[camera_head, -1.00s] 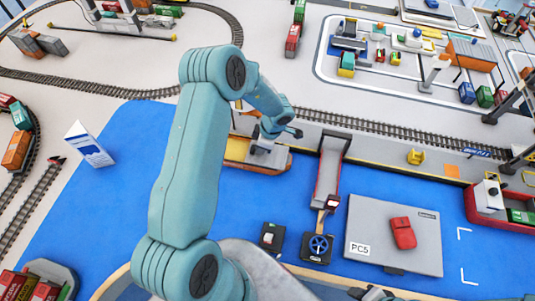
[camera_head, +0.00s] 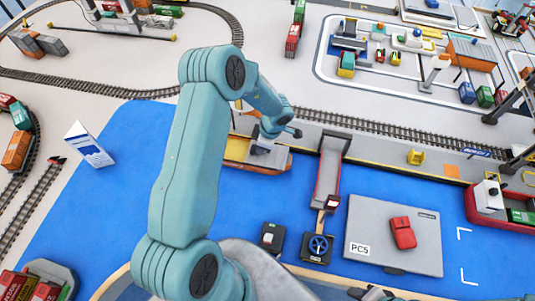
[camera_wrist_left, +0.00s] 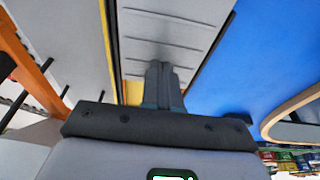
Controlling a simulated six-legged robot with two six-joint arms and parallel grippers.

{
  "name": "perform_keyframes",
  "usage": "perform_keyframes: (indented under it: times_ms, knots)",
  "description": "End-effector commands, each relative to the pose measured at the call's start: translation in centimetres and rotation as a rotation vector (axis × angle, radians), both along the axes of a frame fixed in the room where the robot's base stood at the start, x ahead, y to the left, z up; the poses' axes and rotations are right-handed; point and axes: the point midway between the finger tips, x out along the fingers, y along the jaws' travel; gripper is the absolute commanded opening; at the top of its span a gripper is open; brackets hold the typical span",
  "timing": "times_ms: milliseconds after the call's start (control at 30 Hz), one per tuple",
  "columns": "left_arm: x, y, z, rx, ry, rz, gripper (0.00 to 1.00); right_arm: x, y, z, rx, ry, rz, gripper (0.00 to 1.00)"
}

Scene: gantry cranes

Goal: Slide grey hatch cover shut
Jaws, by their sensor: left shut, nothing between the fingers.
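The grey hatch cover (camera_wrist_left: 195,25) is a ribbed panel filling the upper middle of the left wrist view. In the head view a grey panel (camera_head: 270,159) shows on the tan-decked boat (camera_head: 237,152), partly hidden by my arm and gripper. My left gripper (camera_head: 260,150) is over this boat, its fingers shut and empty. In the left wrist view the closed fingers (camera_wrist_left: 163,72) overlap the panel near its yellow-edged side; whether they touch it I cannot tell. Part of what looks like my right gripper (camera_head: 372,293) shows at the bottom edge of the head view, its jaws unclear.
A grey case marked PC5 (camera_head: 370,220) with a red object (camera_head: 403,232) on it lies at right. A dark wheel control (camera_head: 318,246) and a black box (camera_head: 271,238) stand left of it. A grey ramp-like piece (camera_head: 328,175) rises right of the boat. Blue surface around is mostly clear.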

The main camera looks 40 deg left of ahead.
Motion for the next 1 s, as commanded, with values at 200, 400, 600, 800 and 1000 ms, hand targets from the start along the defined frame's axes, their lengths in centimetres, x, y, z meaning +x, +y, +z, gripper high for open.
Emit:
perform_keyframes:
  times_ms: [200, 400, 600, 800, 1000]
  knots:
    - [-0.6, 1.0, 0.1, 0.0, 0.001, 0.001, 0.0, 0.0, 0.0, 0.6, 0.0, 0.0, 0.0, 0.43]
    - [-1.1, 1.8, 0.1, 0.0, 0.002, 0.001, 0.0, 0.0, 0.0, 1.0, 0.0, 0.0, 0.0, 0.43]
    - [-1.6, 2.7, 0.1, 0.0, 0.001, 0.001, 0.0, 0.0, 0.0, 1.4, 0.0, 0.0, 0.0, 0.43]
    - [-2.1, 3.6, 0.1, 0.0, 0.001, 0.001, 0.0, 0.0, 0.0, 1.8, 0.0, 0.0, 0.0, 0.43]
    - [-2.6, 4.5, 0.1, 0.001, 0.001, 0.001, 0.0, 0.0, 0.0, 2.2, 0.0, 0.0, 0.0, 0.43]
